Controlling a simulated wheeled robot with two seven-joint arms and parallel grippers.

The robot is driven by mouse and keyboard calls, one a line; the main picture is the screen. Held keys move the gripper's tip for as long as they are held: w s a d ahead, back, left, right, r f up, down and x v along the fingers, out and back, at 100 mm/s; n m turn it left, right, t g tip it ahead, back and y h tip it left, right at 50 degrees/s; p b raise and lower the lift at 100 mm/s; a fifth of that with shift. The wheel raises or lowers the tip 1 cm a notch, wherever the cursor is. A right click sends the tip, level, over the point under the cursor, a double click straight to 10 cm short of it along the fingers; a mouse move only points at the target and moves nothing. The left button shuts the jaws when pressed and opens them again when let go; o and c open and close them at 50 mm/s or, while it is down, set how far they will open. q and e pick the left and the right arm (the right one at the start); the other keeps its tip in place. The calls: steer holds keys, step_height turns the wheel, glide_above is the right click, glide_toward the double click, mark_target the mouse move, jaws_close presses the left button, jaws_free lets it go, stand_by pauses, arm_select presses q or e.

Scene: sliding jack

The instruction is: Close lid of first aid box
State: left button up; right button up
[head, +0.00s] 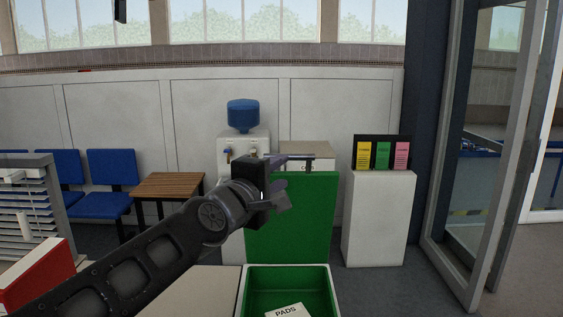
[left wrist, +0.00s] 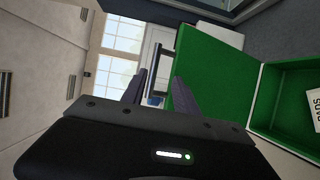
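The first aid box (head: 334,290) stands at the bottom middle of the head view, and its green interior also shows in the left wrist view (left wrist: 285,100). Its green lid (head: 305,230) stands upright at the back of the box, also seen in the left wrist view (left wrist: 205,65). A dark handle (left wrist: 157,62) is at the lid's top edge. My left gripper (head: 281,192) is in front of the lid's upper left part, near the handle. Its fingers are apart in the left wrist view, with nothing clearly held. My right gripper is not in view.
A white packet marked PADS (head: 287,311) lies in the box. A pale surface (head: 205,290) is left of the box, and a red and white case (head: 40,275) is farther left. A white stand (head: 378,220) and water cooler (head: 243,115) stand behind.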

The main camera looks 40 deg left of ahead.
arm_select(q)
steer(key=shift+w+a+r+y, duration=0.1)
steer(key=shift+a+r+y, duration=0.2)
steer(key=shift+a+r, duration=0.15)
steer(key=shift+p+x, duration=0.65)
steer(key=shift+x, duration=3.35)
steer(key=shift+c, duration=0.4)
jaws_close()
steer(key=shift+f, duration=0.1)
